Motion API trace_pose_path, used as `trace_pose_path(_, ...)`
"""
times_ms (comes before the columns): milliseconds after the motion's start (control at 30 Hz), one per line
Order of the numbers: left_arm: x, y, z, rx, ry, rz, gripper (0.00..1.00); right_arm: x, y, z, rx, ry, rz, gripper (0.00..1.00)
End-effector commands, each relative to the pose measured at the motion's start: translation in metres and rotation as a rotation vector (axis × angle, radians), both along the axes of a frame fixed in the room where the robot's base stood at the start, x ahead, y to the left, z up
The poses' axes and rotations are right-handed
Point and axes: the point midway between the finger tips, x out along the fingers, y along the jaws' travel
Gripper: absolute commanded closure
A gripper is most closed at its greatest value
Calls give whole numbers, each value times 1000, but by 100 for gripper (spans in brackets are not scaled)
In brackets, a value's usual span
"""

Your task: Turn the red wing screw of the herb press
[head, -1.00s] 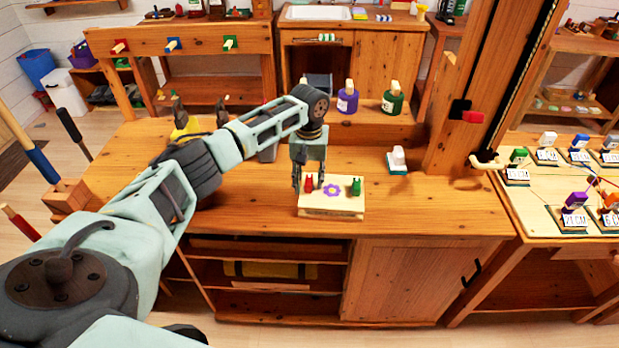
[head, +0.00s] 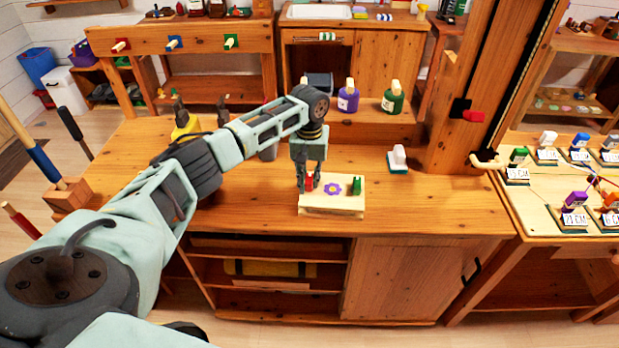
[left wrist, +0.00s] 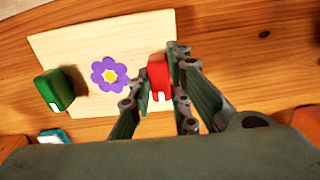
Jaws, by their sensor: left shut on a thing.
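The herb press (head: 333,208) is a pale wooden block with a purple flower on top, on the wooden workbench. It also shows in the left wrist view (left wrist: 95,45). The red wing screw (head: 310,181) stands at its left end, partly hidden by my fingers; in the left wrist view the red screw (left wrist: 158,77) sits between both fingers. A green wing screw (head: 357,186) stands at the other end and shows in the left wrist view (left wrist: 55,90). My left gripper (head: 308,186) points down and is shut on the red screw. My right gripper is not in view.
A white-topped stamp (head: 398,160) stands right of the press on the workbench (head: 450,205). A wooden post (head: 465,120) rises at the right. Bare bench lies right of the press.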

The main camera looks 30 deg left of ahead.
Motion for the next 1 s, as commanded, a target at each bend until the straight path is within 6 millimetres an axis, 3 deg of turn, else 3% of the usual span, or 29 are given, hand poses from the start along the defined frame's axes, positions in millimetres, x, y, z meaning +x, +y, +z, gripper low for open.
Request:
trace_pose_path(367, -1, -1, 3, -3, 4, -168, 100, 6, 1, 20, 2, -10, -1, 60)
trace_pose_path(1000, 0, -1, 1, -3, 2, -765, 100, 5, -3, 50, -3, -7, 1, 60)
